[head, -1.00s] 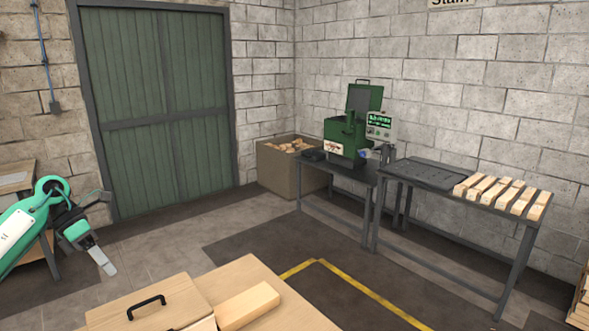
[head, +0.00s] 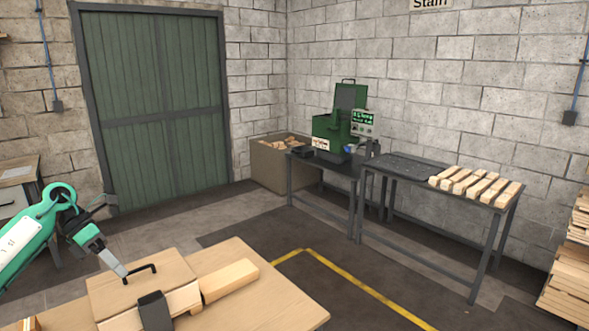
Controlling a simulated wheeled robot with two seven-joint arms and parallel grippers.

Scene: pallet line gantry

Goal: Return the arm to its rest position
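My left arm comes in from the left edge, green and white. Its gripper (head: 112,262) points down and to the right, and its metal tip overlaps the near-left side of a wooden box lid with a black handle (head: 139,274). I cannot tell if the tip touches it. The fingers overlap in this view, so their opening is unclear. No held object shows. My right gripper is not in view.
A wooden bench (head: 290,301) carries the lidded box, a light wood block (head: 229,281) and a dark fitting (head: 155,311). A green machine (head: 331,132) and a table with several wood blocks (head: 456,188) stand beyond. Stacked boards (head: 568,285) are at right. Floor between is clear.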

